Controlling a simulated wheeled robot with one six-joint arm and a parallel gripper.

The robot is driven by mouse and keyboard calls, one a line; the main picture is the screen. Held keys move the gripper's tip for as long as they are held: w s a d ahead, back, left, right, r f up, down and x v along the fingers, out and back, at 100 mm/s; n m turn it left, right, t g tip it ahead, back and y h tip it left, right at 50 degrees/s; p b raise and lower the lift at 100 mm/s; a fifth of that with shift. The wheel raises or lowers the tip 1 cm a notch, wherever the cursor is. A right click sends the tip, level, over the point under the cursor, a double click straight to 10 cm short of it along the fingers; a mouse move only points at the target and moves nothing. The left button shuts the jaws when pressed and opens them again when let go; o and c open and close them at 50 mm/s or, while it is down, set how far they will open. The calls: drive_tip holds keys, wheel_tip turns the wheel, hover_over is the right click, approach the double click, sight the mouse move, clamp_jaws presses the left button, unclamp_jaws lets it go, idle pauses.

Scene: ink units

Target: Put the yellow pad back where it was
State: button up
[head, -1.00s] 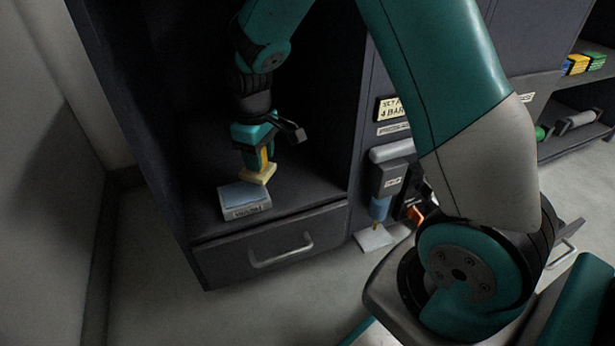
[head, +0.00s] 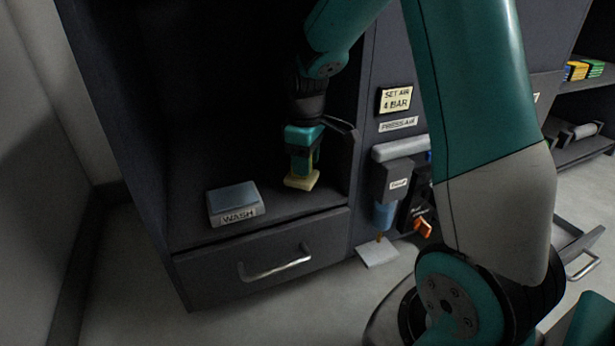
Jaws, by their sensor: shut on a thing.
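The yellow pad (head: 302,181) is a pale yellow block held at the tips of my gripper (head: 301,172). The gripper is shut on it and points down inside the dark open cabinet bay. The pad is low over the bay floor (head: 285,205), to the right of the wash box. I cannot tell whether its underside touches the floor. The grey wash box (head: 236,217), labelled WASH, has a blue-grey top (head: 232,195) and sits on the bay floor near the front edge.
A drawer with a metal handle (head: 275,264) lies below the bay. To the right are a SET AIR 4 BAR sign (head: 396,100) and an air unit (head: 397,184). A shelf at far right holds yellow and green blocks (head: 586,70). My arm hides part of the cabinet front.

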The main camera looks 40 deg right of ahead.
wheel_tip(320, 180, down, 2)
drive_tip(key=shift+f+b, duration=0.25)
drive_tip(key=shift+b, duration=0.4)
drive_tip(key=shift+d+f+b, duration=0.15)
drive_tip(key=shift+b, duration=0.35)
drive_tip(key=shift+r, duration=0.25)
drive_tip(key=shift+f, duration=0.15)
drive_tip(key=o, duration=0.8)
drive_tip(key=shift+o, duration=0.2)
